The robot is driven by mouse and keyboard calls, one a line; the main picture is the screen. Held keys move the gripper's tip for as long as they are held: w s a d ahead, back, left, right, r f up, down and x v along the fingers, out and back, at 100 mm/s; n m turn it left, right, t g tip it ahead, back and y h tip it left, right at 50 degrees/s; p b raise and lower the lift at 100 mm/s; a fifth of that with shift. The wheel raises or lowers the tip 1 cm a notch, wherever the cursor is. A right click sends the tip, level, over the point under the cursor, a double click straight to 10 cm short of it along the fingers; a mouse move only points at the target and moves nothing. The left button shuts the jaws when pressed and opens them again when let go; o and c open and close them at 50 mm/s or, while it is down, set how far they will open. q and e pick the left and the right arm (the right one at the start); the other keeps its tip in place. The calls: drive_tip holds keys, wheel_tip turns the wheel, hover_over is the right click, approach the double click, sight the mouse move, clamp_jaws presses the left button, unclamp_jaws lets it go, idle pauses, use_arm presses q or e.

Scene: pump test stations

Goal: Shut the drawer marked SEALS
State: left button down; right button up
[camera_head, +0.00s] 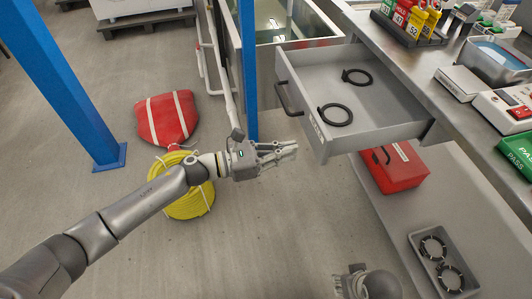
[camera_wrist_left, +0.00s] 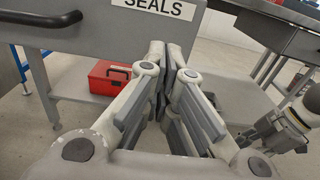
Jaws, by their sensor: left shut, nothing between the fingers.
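The grey drawer (camera_head: 365,115) stands pulled out from the bench, with two black rings lying in it. Its front carries a white SEALS label (camera_wrist_left: 155,8), partly visible in the head view (camera_head: 317,126), and a dark bar handle (camera_head: 288,98). My left gripper (camera_head: 294,148) is shut and empty, just outside the drawer front near the label end. In the left wrist view its fingertips (camera_wrist_left: 170,65) point at the front below the label; contact cannot be told. My right gripper (camera_head: 350,282) is at the bottom edge of the head view, its fingers unclear.
A red case (camera_head: 395,168) sits on the lower shelf under the drawer, with a grey tray of rings (camera_head: 438,262) nearer. The bench top (camera_head: 400,50) holds several items. A blue post (camera_head: 248,70), a yellow hose coil (camera_head: 185,205) and a red bag (camera_head: 167,118) stand left.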

sight(316, 146)
use_arm(q)
drive_tip(key=shift+x, duration=2.55)
drive_tip(key=shift+d, duration=0.1)
